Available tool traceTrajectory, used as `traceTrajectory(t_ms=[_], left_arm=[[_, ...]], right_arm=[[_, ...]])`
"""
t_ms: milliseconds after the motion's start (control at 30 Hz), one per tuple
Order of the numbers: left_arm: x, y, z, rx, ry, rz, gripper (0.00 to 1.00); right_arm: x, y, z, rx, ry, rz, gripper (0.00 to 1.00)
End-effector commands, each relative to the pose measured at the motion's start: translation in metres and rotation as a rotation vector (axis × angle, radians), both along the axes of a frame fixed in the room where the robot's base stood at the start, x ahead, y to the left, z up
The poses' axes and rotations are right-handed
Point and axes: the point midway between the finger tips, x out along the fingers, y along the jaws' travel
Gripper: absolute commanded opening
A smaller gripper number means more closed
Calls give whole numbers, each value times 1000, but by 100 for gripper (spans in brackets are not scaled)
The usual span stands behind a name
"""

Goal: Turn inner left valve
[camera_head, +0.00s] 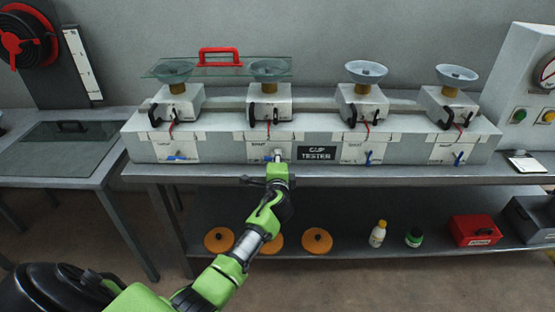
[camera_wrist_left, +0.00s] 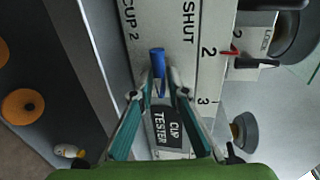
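The inner left valve, with a blue handle (camera_head: 268,159), is on the front of the long white cup tester (camera_head: 222,150). My left gripper (camera_head: 277,160) is right at this valve and hides part of it. In the left wrist view the blue handle (camera_wrist_left: 157,66) stands upright in the picture beside the SHUT label. The fingertips of my left gripper (camera_wrist_left: 159,94) are spread to either side of the handle's lower end, with gaps between. Whether they touch it on any side cannot be seen clearly. My right gripper is in neither view.
Other blue valve handles sit at the outer left (camera_head: 177,156), inner right (camera_head: 369,158) and outer right (camera_head: 459,158). A glass cover with a red handle (camera_head: 219,57) lies over the two left cups. Orange discs (camera_head: 317,240), bottles and a red box (camera_head: 476,230) are on the shelf below.

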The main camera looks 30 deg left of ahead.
Motion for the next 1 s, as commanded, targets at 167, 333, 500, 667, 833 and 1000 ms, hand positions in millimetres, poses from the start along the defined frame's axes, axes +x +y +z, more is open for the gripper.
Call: traceTrajectory(t_ms=[167, 333, 500, 667, 833, 1000], left_arm=[[0, 0, 0, -1, 0, 0, 28], [0, 0, 0, -1, -1, -1, 28], [-6, -4, 1, -2, -1, -1, 28], [-24, -16, 4, -3, -1, -1, 28], [-51, -32, 11, -4, -1, -2, 28], [-77, -48, 16, -4, 0, 0, 28]], right_arm=[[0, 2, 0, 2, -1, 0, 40], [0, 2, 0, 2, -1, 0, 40], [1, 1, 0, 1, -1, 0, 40], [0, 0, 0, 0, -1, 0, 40], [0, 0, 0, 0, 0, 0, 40], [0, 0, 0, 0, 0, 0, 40]])
